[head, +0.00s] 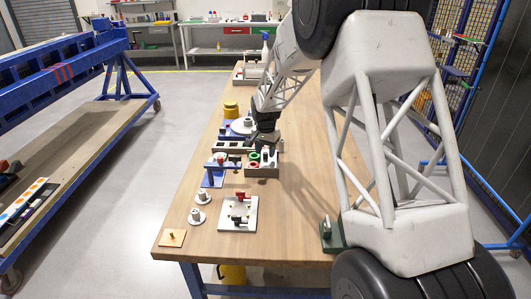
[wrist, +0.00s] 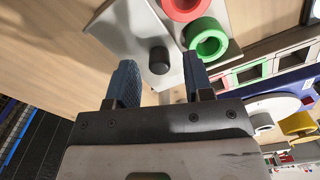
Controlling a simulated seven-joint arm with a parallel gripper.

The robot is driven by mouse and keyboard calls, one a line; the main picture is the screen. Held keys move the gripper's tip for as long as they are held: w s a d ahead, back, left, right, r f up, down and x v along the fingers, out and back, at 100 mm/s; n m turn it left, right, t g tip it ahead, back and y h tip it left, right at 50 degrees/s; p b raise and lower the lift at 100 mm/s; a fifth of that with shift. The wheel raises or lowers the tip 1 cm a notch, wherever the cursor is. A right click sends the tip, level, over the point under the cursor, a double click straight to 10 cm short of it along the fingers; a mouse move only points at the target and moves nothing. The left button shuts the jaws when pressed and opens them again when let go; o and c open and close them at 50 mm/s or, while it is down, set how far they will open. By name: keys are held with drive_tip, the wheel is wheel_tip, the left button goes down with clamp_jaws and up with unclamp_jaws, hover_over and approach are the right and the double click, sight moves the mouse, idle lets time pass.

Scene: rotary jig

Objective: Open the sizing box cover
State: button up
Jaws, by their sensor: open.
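The box (head: 262,172) with a green ring and a red ring on top stands on the workbench, below my gripper (head: 264,146) in the head view. In the wrist view a light grey plate (wrist: 122,32) with a short black knob (wrist: 159,60) lies beside the red ring (wrist: 185,6) and green ring (wrist: 207,40); it looks like the sizing box cover. My gripper (wrist: 160,68) is open, with its blue fingers on either side of the knob in the picture. Contact and the height gap cannot be told. In the head view my gripper partly hides the box top.
A blue stand (head: 213,175) is just left of the box. A white plate with a red-handled clamp (head: 239,214) and white round pieces (head: 198,198) are nearer the front. A slotted tray (head: 233,146) and a yellow pot (head: 231,109) are behind.

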sight(266, 153)
drive_tip(key=shift+r, duration=3.4)
drive_tip(key=shift+s+d+r, duration=0.15)
drive_tip(key=shift+s+r, duration=0.05)
drive_tip(key=shift+r, duration=0.05)
drive_tip(key=s+d+r+n, duration=0.1)
drive_tip(key=s+d+r, duration=0.4)
drive_tip(key=s, duration=0.3)
drive_tip(key=s+d+r+t, duration=0.1)
drive_tip(key=s+d+r, duration=0.35)
drive_tip(key=s, duration=0.45)
drive_tip(key=s+d+r+n, duration=0.1)
drive_tip(key=s+d+r, duration=0.4)
drive_tip(key=s, duration=0.3)
drive_tip(key=s+d+f+n, duration=0.1)
drive_tip(key=s+d, duration=0.2)
drive_tip(key=s, duration=1.2)
drive_tip(key=s+d+n+t, duration=0.1)
drive_tip(key=s+d, duration=0.3)
drive_tip(key=s, duration=1)
drive_tip(key=shift+s+d+f+t, duration=0.25)
drive_tip(key=shift+s+f+t, duration=0.05)
drive_tip(key=shift+s+f, duration=0.1)
